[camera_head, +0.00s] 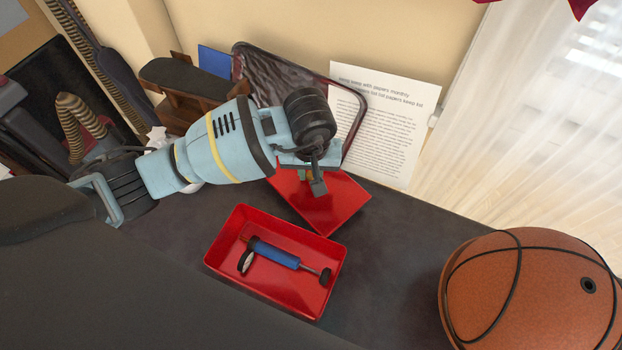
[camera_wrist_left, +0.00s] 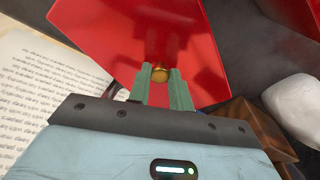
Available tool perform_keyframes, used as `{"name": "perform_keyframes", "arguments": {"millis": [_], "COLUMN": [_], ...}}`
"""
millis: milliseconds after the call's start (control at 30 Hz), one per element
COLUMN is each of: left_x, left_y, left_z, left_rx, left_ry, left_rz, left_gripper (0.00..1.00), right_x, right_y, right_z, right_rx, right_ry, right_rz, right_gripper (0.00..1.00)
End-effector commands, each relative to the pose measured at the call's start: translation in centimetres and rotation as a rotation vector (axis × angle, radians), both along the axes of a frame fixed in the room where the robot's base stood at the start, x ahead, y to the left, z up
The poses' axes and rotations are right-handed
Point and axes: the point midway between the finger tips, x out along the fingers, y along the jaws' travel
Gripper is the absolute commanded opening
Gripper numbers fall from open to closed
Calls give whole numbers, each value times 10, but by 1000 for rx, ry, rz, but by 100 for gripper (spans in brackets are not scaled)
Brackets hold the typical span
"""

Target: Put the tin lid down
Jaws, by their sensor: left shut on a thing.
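The tin lid (camera_head: 330,208) is a flat, red, glossy plate. My left gripper (camera_head: 310,177) is over its far part, beyond the red tin in the head view. In the left wrist view the lid (camera_wrist_left: 110,50) fills the upper middle, and the green fingers (camera_wrist_left: 160,82) are shut on its small brass knob (camera_wrist_left: 159,72). I cannot tell whether the lid touches the table. The open red tin (camera_head: 222,250) stands nearer, with a blue cylinder with dark ends (camera_head: 275,254) lying inside. My right gripper is not in view.
A basketball (camera_head: 530,290) sits at the right. A printed sheet (camera_head: 385,120) and a dark glossy tray (camera_head: 262,68) lean at the wall. A wooden piece with a dark top (camera_head: 185,75) stands back left. Dark table (camera_head: 400,232) is bare between tin and ball.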

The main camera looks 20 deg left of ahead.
Motion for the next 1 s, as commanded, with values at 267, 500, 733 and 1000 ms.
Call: {"name": "perform_keyframes", "arguments": {"millis": [267,500,733,1000], "left_x": [-1,0,0,0], "left_y": [-1,0,0,0], "left_z": [-34,-37,-42,-41], "left_rx": [-2,-1,0,0], "left_ry": [5,0,0,0], "left_rz": [0,0,-1,0], "left_gripper": [0,0,0,42], "right_x": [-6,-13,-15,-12], "right_y": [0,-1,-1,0], "right_z": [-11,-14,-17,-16], "right_rx": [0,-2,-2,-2], "right_ry": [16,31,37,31], "right_rz": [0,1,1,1], "right_gripper": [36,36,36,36]}}
